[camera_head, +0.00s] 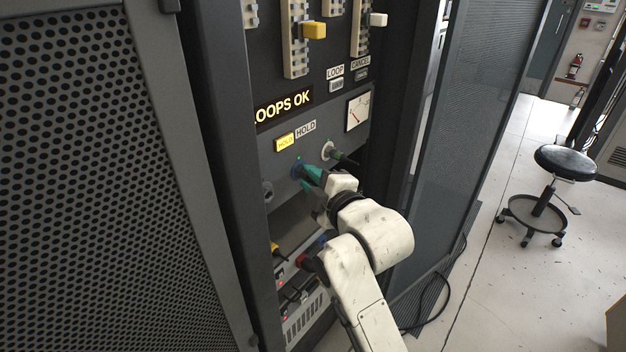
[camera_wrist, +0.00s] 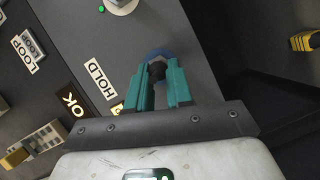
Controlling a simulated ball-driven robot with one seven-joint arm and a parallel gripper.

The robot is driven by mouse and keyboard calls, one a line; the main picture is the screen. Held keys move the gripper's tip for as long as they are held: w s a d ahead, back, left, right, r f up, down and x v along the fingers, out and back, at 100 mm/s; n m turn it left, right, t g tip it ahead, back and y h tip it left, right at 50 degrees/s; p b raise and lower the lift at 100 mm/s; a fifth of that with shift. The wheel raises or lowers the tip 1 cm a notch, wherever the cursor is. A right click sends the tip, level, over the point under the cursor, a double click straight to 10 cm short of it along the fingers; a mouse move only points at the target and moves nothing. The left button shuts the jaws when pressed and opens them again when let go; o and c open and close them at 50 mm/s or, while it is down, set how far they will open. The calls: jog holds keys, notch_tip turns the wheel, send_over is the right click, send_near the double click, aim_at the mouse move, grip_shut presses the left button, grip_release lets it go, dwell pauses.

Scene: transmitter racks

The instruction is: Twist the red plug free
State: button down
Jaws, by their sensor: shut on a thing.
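My gripper (camera_head: 310,176) reaches the dark rack panel, and its teal fingers are closed at a blue-ringed socket (camera_head: 296,170). In the wrist view, the fingers (camera_wrist: 158,76) are shut on a dark plug (camera_wrist: 156,72) in front of the blue ring (camera_wrist: 158,53). The fingers cover most of this plug, and no red shows on it. A small red part (camera_head: 302,259) shows lower in the rack, but I cannot tell whether it is a plug.
A pale-ringed socket with a dark plug (camera_head: 328,151) is close on the right. A lit yellow HOLD button (camera_head: 285,142), a LOOPS OK display (camera_head: 283,106) and a meter (camera_head: 358,110) sit above. Mesh doors (camera_head: 110,180) flank the rack. A stool (camera_head: 548,190) stands on the right floor.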

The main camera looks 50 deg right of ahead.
jog(key=shift+f+n, duration=0.2)
jog(key=shift+n, duration=0.1)
jog(key=shift+w+a+f+n+t+h+b, duration=0.1)
jog(key=shift+n+t+h+b, duration=0.25)
jog(key=shift+n, duration=0.55)
jog(key=shift+n+t+h+b, duration=0.15)
jog(key=shift+n+t+b, duration=0.3)
jog(key=shift+n+b, duration=0.35)
jog(key=c, duration=0.9)
grip_release()
jog(key=shift+c, duration=0.2)
jog(key=v, duration=1.2)
